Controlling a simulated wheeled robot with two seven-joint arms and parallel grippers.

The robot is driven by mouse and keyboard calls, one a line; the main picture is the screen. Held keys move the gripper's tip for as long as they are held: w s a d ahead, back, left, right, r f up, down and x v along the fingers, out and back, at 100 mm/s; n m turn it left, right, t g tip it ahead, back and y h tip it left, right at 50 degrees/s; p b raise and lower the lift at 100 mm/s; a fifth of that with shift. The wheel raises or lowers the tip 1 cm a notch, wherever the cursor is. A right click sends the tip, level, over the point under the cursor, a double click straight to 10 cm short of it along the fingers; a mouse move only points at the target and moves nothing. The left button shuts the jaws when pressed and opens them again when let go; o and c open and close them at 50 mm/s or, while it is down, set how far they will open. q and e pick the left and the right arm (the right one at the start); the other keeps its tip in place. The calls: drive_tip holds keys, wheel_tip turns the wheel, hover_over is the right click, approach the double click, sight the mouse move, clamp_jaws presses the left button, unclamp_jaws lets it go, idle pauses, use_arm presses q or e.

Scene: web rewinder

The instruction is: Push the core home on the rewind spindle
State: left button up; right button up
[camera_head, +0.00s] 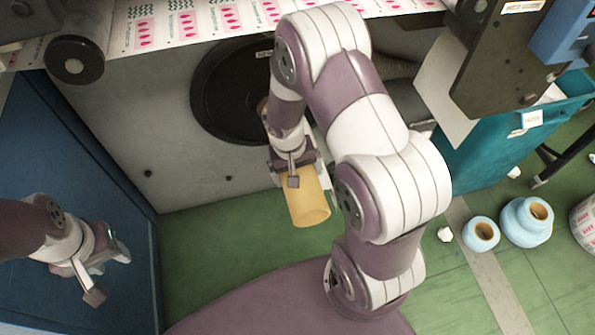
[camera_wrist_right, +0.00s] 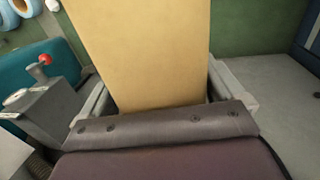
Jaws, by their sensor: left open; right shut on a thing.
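The core (camera_head: 309,202) is a tan tube in the middle of the head view, its near end facing down and toward me. My right gripper (camera_head: 300,172) is shut on it; in the right wrist view the core (camera_wrist_right: 142,45) lies between the two fingers. A round black flange (camera_head: 228,92) is on the grey machine face behind the right arm. The rewind spindle is hidden behind my right wrist, and I cannot tell how the core's far end sits on it. My left gripper (camera_head: 108,276) is open and empty at the lower left, well apart from the core.
The grey machine panel (camera_head: 135,130) spans the back, with a printed label web (camera_head: 185,22) above. A blue panel (camera_head: 60,165) stands left. A teal bin (camera_head: 485,145) and blue-white rolls (camera_head: 481,234) are at right. A red-knobbed lever (camera_wrist_right: 44,60) shows in the wrist view. Green floor lies below.

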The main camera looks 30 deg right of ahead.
drive_tip(key=shift+w, duration=0.25)
drive_tip(key=o, duration=0.9)
drive_tip(key=shift+c, duration=0.2)
use_arm(q)
wheel_tip(320, 180, up, 5)
drive_tip(key=p, duration=0.5)
drive_tip(key=shift+r, duration=0.2)
use_arm(e)
drive_tip(key=r, duration=0.4)
drive_tip(key=a+r, duration=0.1)
drive_tip(key=r, duration=0.7)
drive_tip(key=shift+w+a+r, duration=0.2)
drive_tip(key=shift+a+r, duration=0.05)
drive_tip(key=shift+r, duration=0.1)
